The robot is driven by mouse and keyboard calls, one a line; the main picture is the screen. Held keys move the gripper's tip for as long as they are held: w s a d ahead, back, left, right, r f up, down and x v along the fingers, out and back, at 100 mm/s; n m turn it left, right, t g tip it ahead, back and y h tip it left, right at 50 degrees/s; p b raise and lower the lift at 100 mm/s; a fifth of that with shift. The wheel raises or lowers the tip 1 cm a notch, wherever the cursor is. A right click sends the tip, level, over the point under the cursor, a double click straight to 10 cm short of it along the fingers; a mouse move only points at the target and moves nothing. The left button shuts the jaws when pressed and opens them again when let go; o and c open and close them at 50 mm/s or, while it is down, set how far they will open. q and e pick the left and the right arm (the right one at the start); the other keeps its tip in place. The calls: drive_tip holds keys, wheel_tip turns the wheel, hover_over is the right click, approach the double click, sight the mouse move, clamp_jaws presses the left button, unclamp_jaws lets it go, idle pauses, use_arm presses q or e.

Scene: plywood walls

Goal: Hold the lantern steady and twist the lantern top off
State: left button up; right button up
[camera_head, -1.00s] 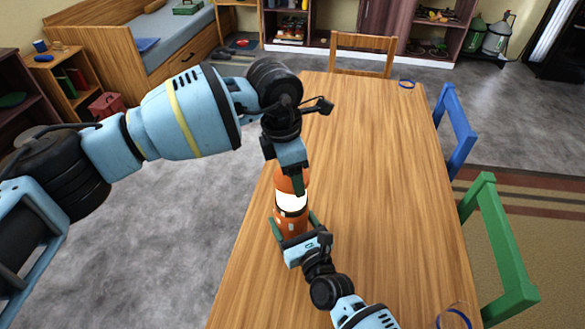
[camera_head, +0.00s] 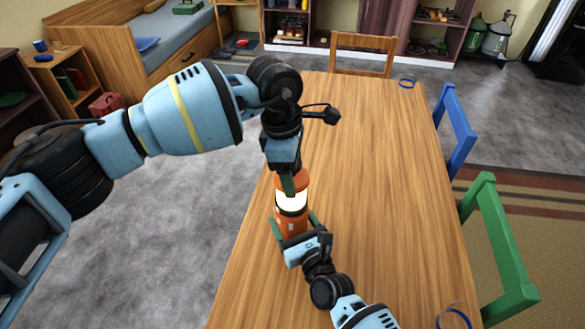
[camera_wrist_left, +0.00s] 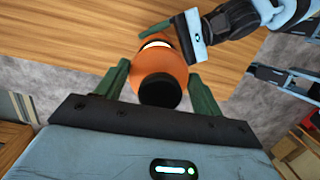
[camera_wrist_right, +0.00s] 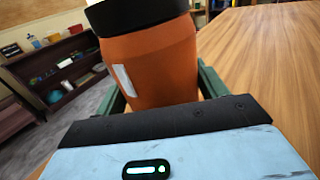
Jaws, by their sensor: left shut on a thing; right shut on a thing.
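The orange lantern (camera_head: 289,222) stands upright at the left side of the wooden table, with a bright white band around its middle. The orange lantern top (camera_head: 303,183) sits on it; its dark cap (camera_wrist_left: 160,92) shows in the left wrist view. My left gripper (camera_head: 288,186) comes from above and is shut on the lantern top, with a green finger on either side. My right gripper (camera_head: 292,232) is shut on the lower orange body of the lantern. That body fills the middle of the right wrist view (camera_wrist_right: 155,65). The left gripper hides part of the top.
The wooden table (camera_head: 375,180) is largely clear right of the lantern. Blue rings lie at its far right corner (camera_head: 407,84) and near right (camera_head: 454,318). A green chair (camera_head: 497,250), a blue chair (camera_head: 455,130) and a wooden chair (camera_head: 362,55) stand around it.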

use_arm(q)
drive_tip(key=shift+m, duration=0.4)
drive_tip(key=shift+m, duration=1.4)
drive_tip(key=o, duration=1.1)
drive_tip(key=r, duration=0.4)
drive_tip(key=a+r, duration=0.1)
drive_tip(key=r, duration=0.7)
drive_tip(key=shift+w+a, duration=0.3)
drive_tip(key=shift+w, duration=0.05)
